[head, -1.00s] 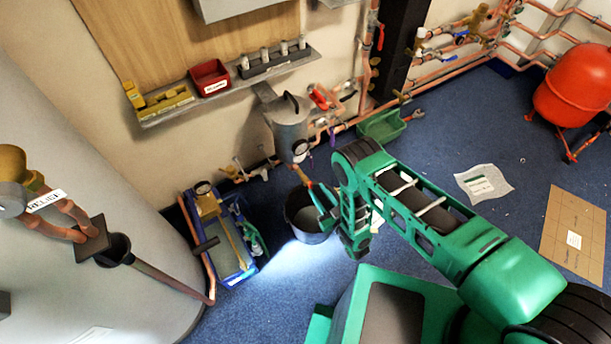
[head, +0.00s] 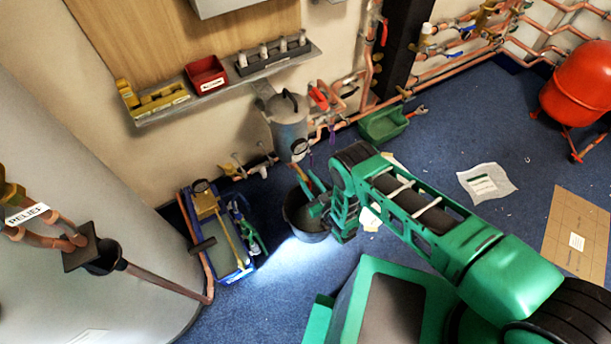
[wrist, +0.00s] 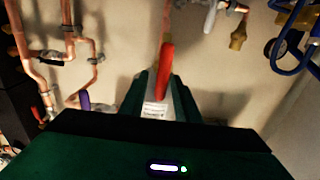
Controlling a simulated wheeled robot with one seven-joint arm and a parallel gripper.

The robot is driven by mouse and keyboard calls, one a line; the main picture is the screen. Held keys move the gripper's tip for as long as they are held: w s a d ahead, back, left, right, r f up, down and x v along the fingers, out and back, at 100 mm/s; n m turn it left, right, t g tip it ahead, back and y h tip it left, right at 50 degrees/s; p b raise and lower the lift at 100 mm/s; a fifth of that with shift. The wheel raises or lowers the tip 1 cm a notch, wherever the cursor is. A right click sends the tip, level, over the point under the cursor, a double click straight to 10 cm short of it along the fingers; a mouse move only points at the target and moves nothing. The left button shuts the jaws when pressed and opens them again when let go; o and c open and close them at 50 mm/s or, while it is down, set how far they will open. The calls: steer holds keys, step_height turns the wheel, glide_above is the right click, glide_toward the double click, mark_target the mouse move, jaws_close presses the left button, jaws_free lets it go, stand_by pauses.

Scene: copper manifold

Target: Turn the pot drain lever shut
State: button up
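A red lever (wrist: 166,70) stands in the middle of the wrist view, and a small orange-red piece (head: 301,174) shows below the pot in the head view. My gripper (wrist: 163,92) has its green fingers apart on either side of the red lever's near end; I see no clear contact. In the head view my gripper (head: 316,204) is over the black bucket, below the pot. The drain valve body is hidden.
A black bucket (head: 297,222) stands on the floor under my gripper. A blue tool crate (head: 222,265) is left of it and a green tray (head: 383,125) is to the right. Copper pipes (wrist: 82,45) run along the wall.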

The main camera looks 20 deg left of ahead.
steer(key=shift+x, duration=1.1)
jaws_close()
